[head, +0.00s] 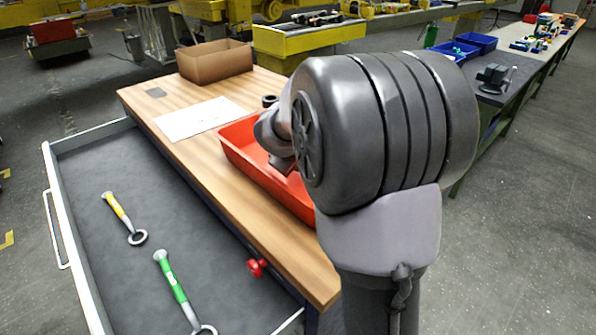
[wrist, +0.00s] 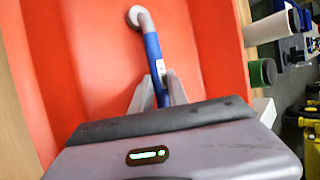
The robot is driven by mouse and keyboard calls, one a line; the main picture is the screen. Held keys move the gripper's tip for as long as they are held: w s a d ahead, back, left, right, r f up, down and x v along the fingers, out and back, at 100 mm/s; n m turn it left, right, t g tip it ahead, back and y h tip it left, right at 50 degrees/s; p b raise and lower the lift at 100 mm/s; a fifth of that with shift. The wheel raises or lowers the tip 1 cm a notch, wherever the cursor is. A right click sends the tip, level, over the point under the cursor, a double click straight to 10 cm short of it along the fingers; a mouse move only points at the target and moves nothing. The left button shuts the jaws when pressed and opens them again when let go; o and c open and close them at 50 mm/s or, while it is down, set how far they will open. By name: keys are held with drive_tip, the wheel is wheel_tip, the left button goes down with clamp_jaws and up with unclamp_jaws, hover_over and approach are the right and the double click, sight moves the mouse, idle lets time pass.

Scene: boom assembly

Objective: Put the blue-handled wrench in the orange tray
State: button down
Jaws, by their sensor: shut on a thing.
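The blue-handled wrench (wrist: 153,52) shows in the wrist view, with its grey end pointing up in the picture. My gripper (wrist: 159,88) is shut on its blue handle. The orange tray (wrist: 85,60) fills the background behind the wrench, so the wrench is over or inside it; I cannot tell if it touches the tray floor. In the head view the orange tray (head: 236,153) lies on the wooden bench top. There my arm covers much of the tray, and the wrench and fingertips are hidden.
An open drawer (head: 85,255) at left holds a yellow-handled wrench (head: 118,212) and a green-handled wrench (head: 175,282). A white paper (head: 203,119) and a brown box (head: 215,62) are on the bench (head: 150,110). A red knob (head: 257,268) is near the bench's front edge.

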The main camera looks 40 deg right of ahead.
drive_tip(key=c, duration=1.3)
unclamp_jaws()
drive_tip(key=shift+r, duration=0.1)
